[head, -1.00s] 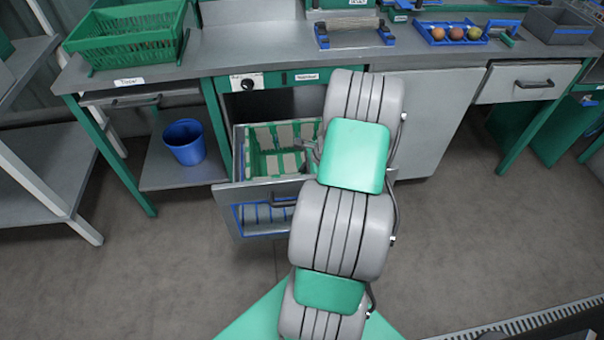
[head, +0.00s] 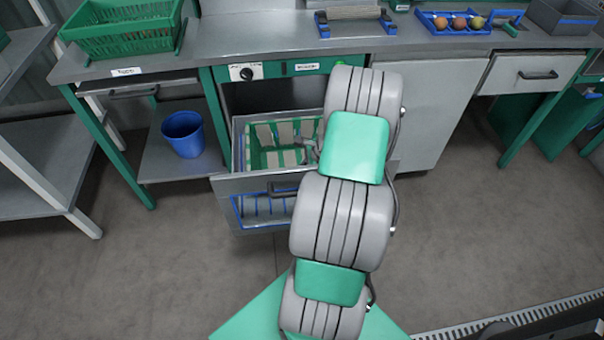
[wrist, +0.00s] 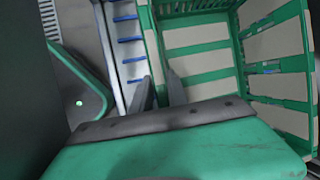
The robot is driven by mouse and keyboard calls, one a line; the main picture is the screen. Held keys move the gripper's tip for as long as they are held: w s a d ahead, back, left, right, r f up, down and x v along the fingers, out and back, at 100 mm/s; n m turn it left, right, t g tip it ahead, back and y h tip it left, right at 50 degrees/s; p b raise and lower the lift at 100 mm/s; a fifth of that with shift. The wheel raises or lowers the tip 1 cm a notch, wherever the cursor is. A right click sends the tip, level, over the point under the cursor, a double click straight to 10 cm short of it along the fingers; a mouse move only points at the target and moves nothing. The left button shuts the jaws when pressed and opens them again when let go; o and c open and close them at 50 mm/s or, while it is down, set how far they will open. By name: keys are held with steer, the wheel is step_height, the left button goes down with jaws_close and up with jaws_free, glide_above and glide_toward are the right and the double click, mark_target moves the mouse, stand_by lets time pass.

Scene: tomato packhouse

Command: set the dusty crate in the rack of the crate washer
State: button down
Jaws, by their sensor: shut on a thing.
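The dusty crate (head: 284,158) is green with beige dust patches. It sits inside the pulled-out drawer of the crate washer (head: 262,184), below the counter, within the drawer's walls. In the wrist view the crate (wrist: 201,56) fills the upper right. My gripper (wrist: 161,92) is shut on the crate's side wall, one finger on each side of it. In the head view my gripper (head: 308,146) is at the crate's right side, partly hidden by my arm. Blue rack bars (wrist: 131,60) show beside the crate. Whether the crate's bottom rests on the rack cannot be told.
A dial panel (head: 243,72) is above the drawer opening. A blue bucket (head: 184,134) stands on the low shelf to the left. A green basket (head: 122,27) and a tray of tomatoes (head: 456,22) are on the counter. The floor in front is clear.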

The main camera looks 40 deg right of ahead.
steer(key=shift+f+b, duration=0.3)
steer(key=shift+f, duration=0.2)
stand_by(0.4)
steer(key=c, duration=1.2)
jaws_free()
steer(key=c, duration=0.3)
steer(key=shift+c, duration=0.2)
step_height(320, 180, up, 15)
steer(key=p, duration=1.3)
